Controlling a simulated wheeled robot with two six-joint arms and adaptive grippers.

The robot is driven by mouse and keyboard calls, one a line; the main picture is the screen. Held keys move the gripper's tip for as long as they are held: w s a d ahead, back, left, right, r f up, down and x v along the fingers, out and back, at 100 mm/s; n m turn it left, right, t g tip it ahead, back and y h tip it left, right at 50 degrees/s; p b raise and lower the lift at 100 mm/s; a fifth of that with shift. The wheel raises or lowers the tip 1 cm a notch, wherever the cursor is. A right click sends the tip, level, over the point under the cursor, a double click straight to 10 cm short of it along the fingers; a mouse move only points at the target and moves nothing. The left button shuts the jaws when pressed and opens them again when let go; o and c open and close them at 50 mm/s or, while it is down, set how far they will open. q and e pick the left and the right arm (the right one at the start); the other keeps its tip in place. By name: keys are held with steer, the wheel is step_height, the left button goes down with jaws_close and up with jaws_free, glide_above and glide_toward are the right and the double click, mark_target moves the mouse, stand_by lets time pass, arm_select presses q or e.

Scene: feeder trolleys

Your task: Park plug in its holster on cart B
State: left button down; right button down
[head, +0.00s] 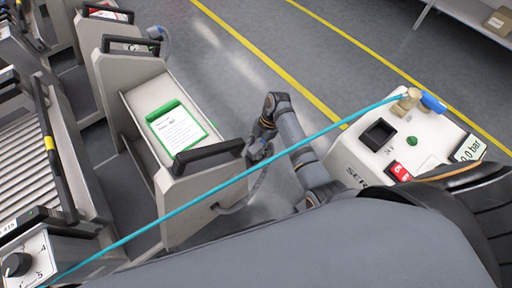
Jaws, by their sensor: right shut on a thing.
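My right gripper (261,134) is beside the near end of the middle trolley, just right of its black handle. It is shut on a grey plug (260,151), partly covered by the fingers. A grey cable (243,202) hangs from the plug and loops back to the trolley's lower side. The middle trolley (197,199) has a pale body and a green-framed sheet (177,130). I cannot read which cart is B. A holster at the plug is not clearly visible. My left gripper is not in view.
Another blue-grey plug (157,33) sits at the far end of the middle trolley. A teal hose (240,172) crosses the view to a white service station (376,163) at right. A roller trolley (22,150) stands at left. Grey floor behind is clear.

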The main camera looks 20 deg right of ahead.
steer(key=c, duration=0.7)
jaws_free()
steer(key=v, duration=0.7)
steer(key=shift+r, duration=0.3)
